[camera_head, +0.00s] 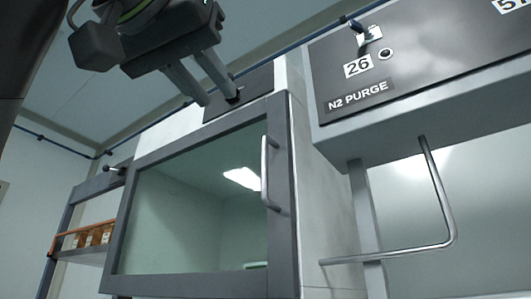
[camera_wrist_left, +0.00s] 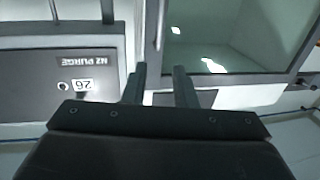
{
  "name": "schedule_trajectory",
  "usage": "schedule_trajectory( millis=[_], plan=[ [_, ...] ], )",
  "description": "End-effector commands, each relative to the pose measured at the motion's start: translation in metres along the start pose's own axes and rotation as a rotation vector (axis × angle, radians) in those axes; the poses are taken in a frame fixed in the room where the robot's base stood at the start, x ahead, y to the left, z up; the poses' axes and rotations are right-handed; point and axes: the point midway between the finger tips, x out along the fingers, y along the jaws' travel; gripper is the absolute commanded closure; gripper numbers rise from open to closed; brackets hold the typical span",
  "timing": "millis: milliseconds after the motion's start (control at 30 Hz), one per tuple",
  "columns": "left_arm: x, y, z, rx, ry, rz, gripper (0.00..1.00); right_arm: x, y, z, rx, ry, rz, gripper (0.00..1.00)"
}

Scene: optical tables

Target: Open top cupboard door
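The top cupboard door (camera_head: 190,215) has a dark grey frame around a glass pane and looks shut. It also shows in the left wrist view (camera_wrist_left: 225,35). Its silver bar handle (camera_head: 264,172) stands upright on the frame's right side in the head view. The handle also shows in the left wrist view (camera_wrist_left: 161,22), just beyond my fingertips. My left gripper (camera_head: 219,98) is above the door's upper right corner in the head view. Its two fingers (camera_wrist_left: 160,68) are apart with nothing held between them. My right gripper is out of view.
A dark panel (camera_head: 430,60) marked N2 PURGE, with a small valve or knob (camera_head: 368,35), juts out at the upper right. A bent metal bar (camera_head: 445,215) hangs below it. An open shelf (camera_head: 85,250) with small amber items stands at the left.

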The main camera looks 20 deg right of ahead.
Motion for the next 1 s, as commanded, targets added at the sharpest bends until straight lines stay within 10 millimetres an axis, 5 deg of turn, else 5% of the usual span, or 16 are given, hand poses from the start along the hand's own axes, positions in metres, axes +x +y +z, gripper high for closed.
schedule_trajectory(
  millis=[167,700,1000],
  plan=[
    [0.009,0.004,-0.004,0.003,-0.001,0.004,0.75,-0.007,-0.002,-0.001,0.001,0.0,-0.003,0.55],
    [0.122,0.004,-0.006,0.002,-0.002,0.004,0.75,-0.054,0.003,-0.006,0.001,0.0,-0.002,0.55],
    [0.164,0.005,-0.004,0.003,0.001,0.003,0.75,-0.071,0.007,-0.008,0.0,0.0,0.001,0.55]
  ],
)
